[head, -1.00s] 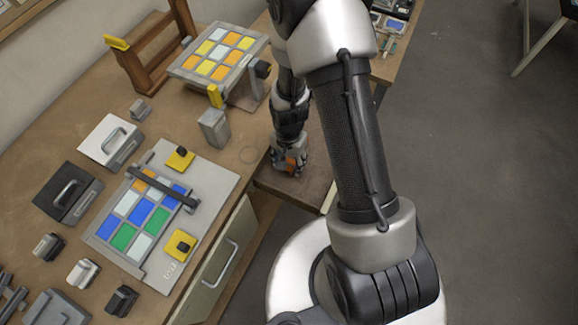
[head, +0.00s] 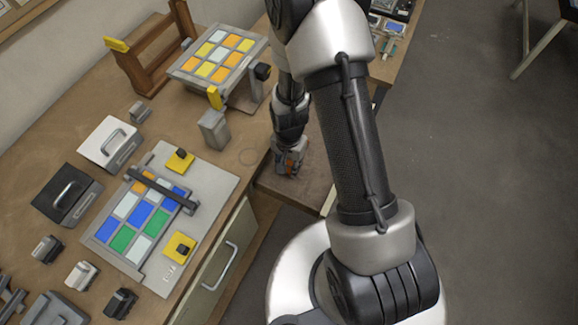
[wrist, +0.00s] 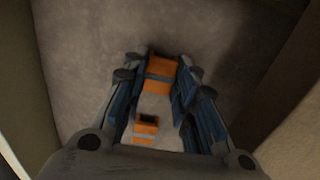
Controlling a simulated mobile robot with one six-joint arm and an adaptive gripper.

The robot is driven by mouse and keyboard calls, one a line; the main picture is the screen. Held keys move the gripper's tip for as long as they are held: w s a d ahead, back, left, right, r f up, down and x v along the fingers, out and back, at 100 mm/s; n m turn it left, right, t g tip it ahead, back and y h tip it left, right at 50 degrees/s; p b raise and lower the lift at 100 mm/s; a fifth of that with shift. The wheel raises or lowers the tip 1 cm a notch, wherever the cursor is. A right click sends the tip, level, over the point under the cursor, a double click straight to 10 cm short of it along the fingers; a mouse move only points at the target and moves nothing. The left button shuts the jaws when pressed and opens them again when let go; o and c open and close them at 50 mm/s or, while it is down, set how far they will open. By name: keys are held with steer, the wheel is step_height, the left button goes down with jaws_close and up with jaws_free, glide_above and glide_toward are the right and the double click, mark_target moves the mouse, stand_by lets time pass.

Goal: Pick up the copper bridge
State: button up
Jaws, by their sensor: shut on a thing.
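The copper bridge, an orange and grey piece, shows between my fingers in the wrist view (wrist: 162,68). A second orange-banded part with a dark opening shows nearer the camera, and I cannot tell how it joins the first. My gripper (wrist: 160,88) is shut on the bridge, with blue-grey fingers on its left and right sides. In the head view my gripper (head: 287,168) points down over a low brown surface beside the workbench, with a little orange visible at it. The fingers hide most of the bridge there. I cannot tell whether it touches the surface.
The low brown surface (head: 310,190) lies beside the workbench edge. On the bench are a coloured glass panel in a frame (head: 140,222), a tilted colour panel (head: 218,55), a grey block (head: 213,129) and handled tools (head: 110,143). Pale walls flank the gripper in the wrist view.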

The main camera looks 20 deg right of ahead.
mark_target(289, 167)
steer(key=shift+c, duration=0.2)
step_height(289, 167, up, 20)
steer(key=p, duration=0.5)
steer(key=shift+p, duration=0.35)
steer(key=shift+r, duration=0.15)
steer(key=shift+r+p, duration=1.2)
steer(key=shift+r, duration=0.2)
